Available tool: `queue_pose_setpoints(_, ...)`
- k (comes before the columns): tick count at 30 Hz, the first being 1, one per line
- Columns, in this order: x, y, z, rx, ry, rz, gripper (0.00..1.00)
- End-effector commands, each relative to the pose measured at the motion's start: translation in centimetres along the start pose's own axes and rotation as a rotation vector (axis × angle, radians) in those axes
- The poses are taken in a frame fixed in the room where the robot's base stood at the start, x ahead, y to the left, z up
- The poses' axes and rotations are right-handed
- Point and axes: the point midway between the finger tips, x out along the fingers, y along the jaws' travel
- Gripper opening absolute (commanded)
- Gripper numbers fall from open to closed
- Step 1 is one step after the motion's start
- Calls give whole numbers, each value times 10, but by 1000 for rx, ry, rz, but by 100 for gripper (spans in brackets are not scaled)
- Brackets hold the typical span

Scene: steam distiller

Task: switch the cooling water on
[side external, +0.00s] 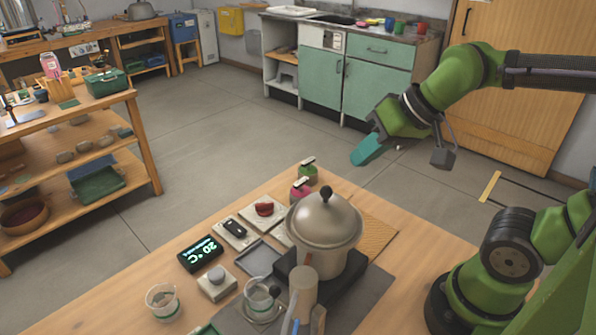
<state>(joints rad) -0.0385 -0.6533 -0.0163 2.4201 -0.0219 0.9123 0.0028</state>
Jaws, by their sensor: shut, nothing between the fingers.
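My gripper (368,150) is shut and empty, held in the air beyond the far edge of the table, up and to the right of the pot. A lidded metal pot (325,235) stands on a dark base. Left of it are a plate with a black rocker-like switch (235,228), a plate with a red knob (264,208) and a plate with a grey round knob (216,275). Behind the pot stand a pink fitting (300,188) and a green fitting (308,171), each with a lever on top. I cannot tell which control is the cooling water's, nor its state.
A black display (200,253) shows 20 °C upside down. A glass beaker (163,302) and a glass cup (262,298) stand near the front. A tan cylinder (303,293) stands before the pot. The air between gripper and table is clear.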

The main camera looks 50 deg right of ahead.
Motion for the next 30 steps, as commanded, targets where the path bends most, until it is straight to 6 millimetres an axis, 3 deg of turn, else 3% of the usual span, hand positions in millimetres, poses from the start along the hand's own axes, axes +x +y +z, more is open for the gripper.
queue_pose_setpoints(8,39,-37,-56,-78,-114,34,0)
queue_pose_setpoints(15,97,-72,-93,-164,-191,94,0)
queue_pose_setpoints(24,184,-112,-109,-291,-253,188,0)
queue_pose_setpoints(30,216,-126,-107,-342,-268,225,0)
